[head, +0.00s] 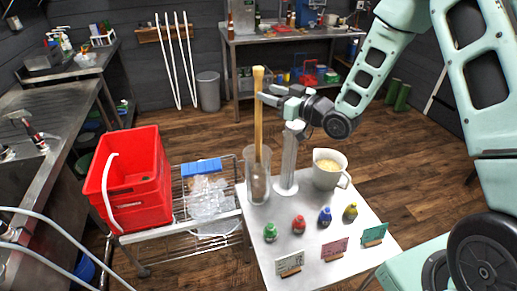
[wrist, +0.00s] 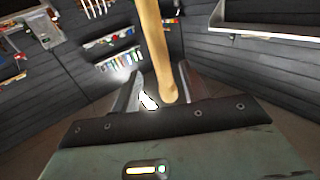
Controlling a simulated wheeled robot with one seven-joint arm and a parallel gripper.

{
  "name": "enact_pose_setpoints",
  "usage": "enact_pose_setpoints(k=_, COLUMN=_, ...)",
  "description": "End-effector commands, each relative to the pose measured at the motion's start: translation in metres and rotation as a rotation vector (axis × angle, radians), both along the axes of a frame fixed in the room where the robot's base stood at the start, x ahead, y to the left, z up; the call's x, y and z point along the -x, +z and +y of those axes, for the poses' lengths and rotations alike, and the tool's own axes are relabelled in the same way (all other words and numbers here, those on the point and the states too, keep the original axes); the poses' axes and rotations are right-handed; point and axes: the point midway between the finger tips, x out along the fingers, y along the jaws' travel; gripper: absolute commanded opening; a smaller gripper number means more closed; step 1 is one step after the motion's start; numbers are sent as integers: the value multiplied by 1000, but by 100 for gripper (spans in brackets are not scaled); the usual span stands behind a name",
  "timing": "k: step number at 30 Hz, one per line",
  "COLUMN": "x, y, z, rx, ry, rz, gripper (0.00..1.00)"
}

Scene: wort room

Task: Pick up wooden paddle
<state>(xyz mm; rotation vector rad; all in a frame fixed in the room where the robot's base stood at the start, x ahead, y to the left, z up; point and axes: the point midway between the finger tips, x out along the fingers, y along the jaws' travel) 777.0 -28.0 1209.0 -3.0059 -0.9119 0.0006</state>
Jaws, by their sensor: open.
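The wooden paddle (head: 258,110) stands upright in the head view, its lower end inside a clear cylinder (head: 250,178) on the white table. My gripper (head: 264,97) is beside the upper part of the paddle's handle, coming from the right. In the wrist view the handle (wrist: 154,45) runs down from the top edge, and its end lies between the two fingers of my gripper (wrist: 160,88). The fingers are open, with the handle between them. I cannot tell whether either finger touches it.
Red crates (head: 140,170) and a wire cart (head: 215,225) are at left. A workbench (head: 290,35) is behind.

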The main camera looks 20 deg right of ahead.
Motion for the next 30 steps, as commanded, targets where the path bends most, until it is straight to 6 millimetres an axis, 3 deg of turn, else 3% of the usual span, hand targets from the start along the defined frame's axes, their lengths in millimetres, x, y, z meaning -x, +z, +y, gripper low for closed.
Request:
enact_pose_setpoints(k=10, x=-33, y=-1, z=26, rx=-1, ry=1, rz=-1, gripper=44)
enact_pose_setpoints(k=19, x=-38, y=-4, z=29, rx=1, ry=0, rz=-1, gripper=44)
enact_pose_setpoints(k=20, x=-38, y=-4, z=29, rx=1, ry=0, rz=-1, gripper=41)
enact_pose_setpoints(k=24, x=-38, y=-4, z=28, rx=1, ry=0, rz=-1, gripper=2)
enact_pose_setpoints(k=30, x=-38, y=-3, z=28, rx=0, ry=0, rz=-2, gripper=0)
